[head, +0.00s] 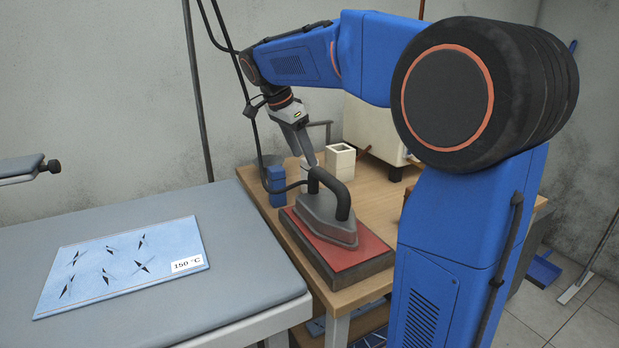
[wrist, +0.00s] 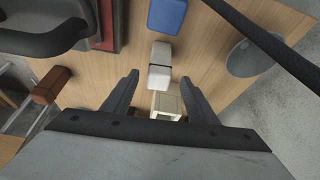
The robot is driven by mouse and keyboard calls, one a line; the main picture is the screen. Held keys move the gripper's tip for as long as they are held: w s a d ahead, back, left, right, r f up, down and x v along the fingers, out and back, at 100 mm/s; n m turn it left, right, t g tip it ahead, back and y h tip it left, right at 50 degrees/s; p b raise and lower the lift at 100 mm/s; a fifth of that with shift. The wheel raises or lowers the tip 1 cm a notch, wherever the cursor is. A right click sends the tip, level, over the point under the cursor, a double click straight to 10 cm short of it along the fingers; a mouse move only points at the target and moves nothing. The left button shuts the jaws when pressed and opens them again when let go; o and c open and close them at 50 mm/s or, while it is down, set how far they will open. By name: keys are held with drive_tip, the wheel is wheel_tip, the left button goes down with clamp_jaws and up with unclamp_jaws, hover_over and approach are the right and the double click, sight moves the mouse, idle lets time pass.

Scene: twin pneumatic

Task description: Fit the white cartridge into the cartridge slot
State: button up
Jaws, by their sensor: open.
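In the wrist view a small white block, which I take to be the white cartridge (wrist: 160,54), stands on the wooden table just ahead of my fingertips. My gripper (wrist: 160,78) is open, with one finger on each side of the line to it, and nothing is visibly held. A cream square holder with an open top, probably the cartridge slot (wrist: 168,101), shows between the fingers. It also stands on the table in the head view (head: 340,161), right of my gripper (head: 307,158).
A grey iron (head: 330,212) rests on a red pad (head: 352,254) at the table's front. A blue block (head: 276,187) stands left of my gripper. A cream machine (head: 372,130) is behind. A padded board (head: 250,262) with a blue cloth (head: 120,265) lies left. A cable hangs nearby.

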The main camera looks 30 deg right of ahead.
sight(305, 168)
drive_tip(key=shift+d+x, duration=0.25)
drive_tip(key=shift+x, duration=2.1)
drive_tip(key=shift+r, duration=0.1)
drive_tip(key=shift+c, duration=0.3)
drive_tip(key=c, duration=1.2)
drive_tip(key=shift+r, duration=0.15)
